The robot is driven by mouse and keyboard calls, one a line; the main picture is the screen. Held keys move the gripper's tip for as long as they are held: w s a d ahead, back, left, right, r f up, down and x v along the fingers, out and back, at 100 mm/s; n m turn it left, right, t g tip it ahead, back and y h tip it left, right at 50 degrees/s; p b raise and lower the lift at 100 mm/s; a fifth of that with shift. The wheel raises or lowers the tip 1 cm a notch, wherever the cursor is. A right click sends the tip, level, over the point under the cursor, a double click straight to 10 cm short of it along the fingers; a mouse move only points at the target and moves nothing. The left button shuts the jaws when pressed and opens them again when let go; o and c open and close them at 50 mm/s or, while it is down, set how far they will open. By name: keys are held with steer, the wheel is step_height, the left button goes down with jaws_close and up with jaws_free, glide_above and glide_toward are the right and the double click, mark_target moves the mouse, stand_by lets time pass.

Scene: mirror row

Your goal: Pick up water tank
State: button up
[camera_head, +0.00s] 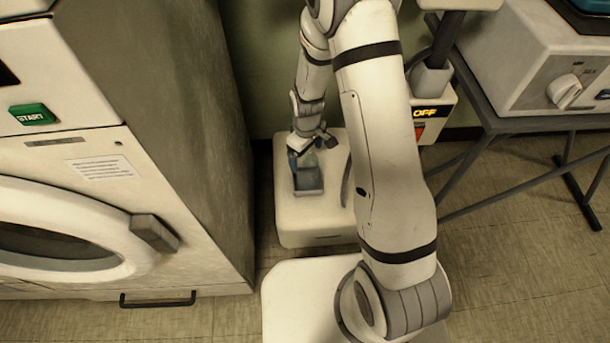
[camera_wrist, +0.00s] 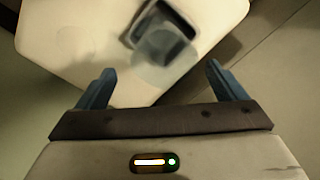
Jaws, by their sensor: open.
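The water tank (camera_head: 309,170) looks like a small translucent grey-blue container, standing at a dark recess in the top of a low white unit (camera_head: 315,225). In the wrist view the tank (camera_wrist: 165,52) is a blurred, see-through shape beyond the fingertips, a little right of centre, with the dark recess behind it. My gripper (camera_head: 307,150) is above the tank in the head view. In the wrist view my gripper (camera_wrist: 158,78) has its two blue fingers wide apart, with nothing between them. My wrist partly hides the tank's top in the head view.
A large front-loading machine (camera_head: 190,120) with a green START button stands close on the left. On the right are a box with an OFF sign (camera_head: 431,118) and a metal-legged table (camera_head: 520,122) bearing a white appliance (camera_head: 545,75). A wall is behind.

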mark_target(306, 169)
step_height(306, 169, down, 3)
steer(key=shift+b, duration=0.45)
steer(key=f+b, duration=0.2)
steer(key=f, duration=0.3)
steer(key=shift+s+b, duration=0.35)
steer(key=shift+b, duration=0.05)
steer(key=shift+r, duration=0.15)
steer(key=shift+c, duration=0.4)
steer(key=c, duration=1)
